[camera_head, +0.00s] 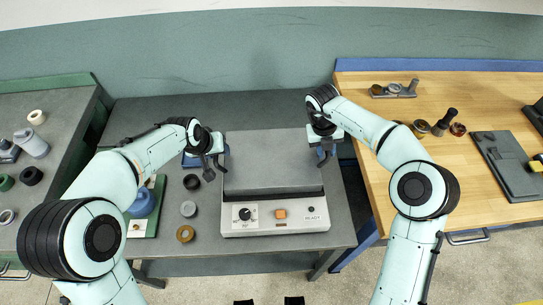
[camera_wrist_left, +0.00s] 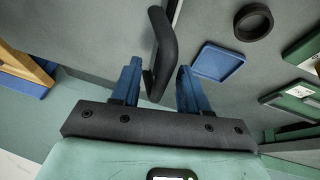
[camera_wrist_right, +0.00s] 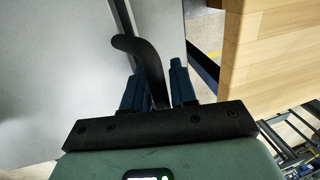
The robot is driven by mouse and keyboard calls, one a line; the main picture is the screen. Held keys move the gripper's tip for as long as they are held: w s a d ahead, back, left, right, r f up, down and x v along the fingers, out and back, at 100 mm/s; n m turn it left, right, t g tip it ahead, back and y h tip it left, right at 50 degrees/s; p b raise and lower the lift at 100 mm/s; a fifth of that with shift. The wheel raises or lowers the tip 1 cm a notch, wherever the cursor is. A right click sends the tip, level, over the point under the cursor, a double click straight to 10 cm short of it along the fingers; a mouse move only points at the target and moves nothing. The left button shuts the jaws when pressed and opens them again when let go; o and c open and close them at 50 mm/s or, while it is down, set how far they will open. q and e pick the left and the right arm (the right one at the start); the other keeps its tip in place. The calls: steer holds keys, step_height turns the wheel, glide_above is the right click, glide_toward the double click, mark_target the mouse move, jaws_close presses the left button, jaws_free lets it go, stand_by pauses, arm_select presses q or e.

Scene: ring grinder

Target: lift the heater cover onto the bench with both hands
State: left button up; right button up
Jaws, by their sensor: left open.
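The heater cover (camera_head: 268,160) is a grey flat-topped box on the heater (camera_head: 276,215), a light unit with a knob, an orange button and a "READY" label. It has a dark handle at each side. My left gripper (camera_head: 212,158) is at the left side. In the left wrist view, its open blue fingers (camera_wrist_left: 157,85) straddle the left handle (camera_wrist_left: 161,45) with gaps showing. My right gripper (camera_head: 325,147) is at the right side. In the right wrist view, its fingers (camera_wrist_right: 158,85) are close on both sides of the right handle (camera_wrist_right: 146,60) and appear shut on it.
The grey bench (camera_head: 150,112) has free room behind the cover. Rings (camera_head: 187,208) and a green-based fixture (camera_head: 146,215) stand left of the heater, and a blue tray (camera_wrist_left: 217,61) lies near the left handle. A wooden table (camera_head: 470,95) with parts stands right.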

arm_select(q)
steer(key=shift+c, duration=0.2)
arm_select(e)
steer(key=shift+c, duration=0.3)
arm_select(q)
steer(key=c, duration=0.5)
arm_select(e)
jaws_close()
arm_select(q)
jaws_close()
steer(key=shift+r, duration=0.2)
arm_select(e)
steer(key=shift+r, duration=0.15)
